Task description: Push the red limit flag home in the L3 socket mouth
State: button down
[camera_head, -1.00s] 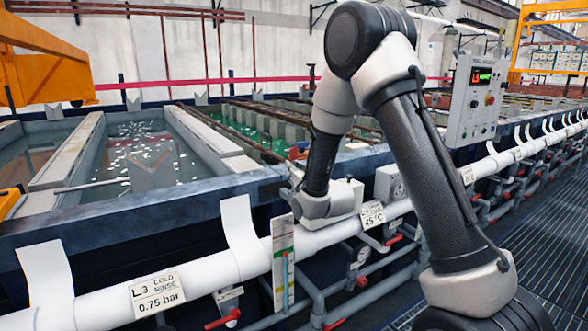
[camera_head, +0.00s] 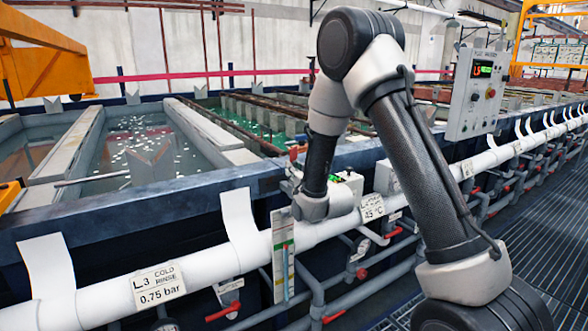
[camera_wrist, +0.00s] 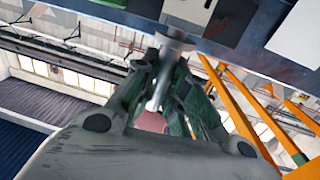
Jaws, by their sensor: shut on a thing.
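In the wrist view my gripper (camera_wrist: 168,72) is shut on a slim grey metal stem. A dull red patch (camera_wrist: 152,122) low between the fingers looks like part of the red limit flag. I cannot tell how deep the stem sits. In the head view my wrist is over the white pipe, and the fingers and flag are hidden. The L3 COLD RINSE label (camera_head: 158,284) reads 0.75 bar.
The white pipe (camera_head: 90,300) runs along the tank front, with red-handled valves (camera_head: 223,311) below. A gauge strip (camera_head: 283,255) hangs left of my wrist. A control box (camera_head: 476,95) stands behind my arm. Grated floor (camera_head: 535,215) is clear at right.

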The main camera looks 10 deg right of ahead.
jog(key=shift+f, duration=0.3)
jog(key=c, duration=1.4)
grip_release()
jog(key=shift+o, duration=0.2)
jog(key=v, duration=0.7)
jog(key=shift+s, duration=0.3)
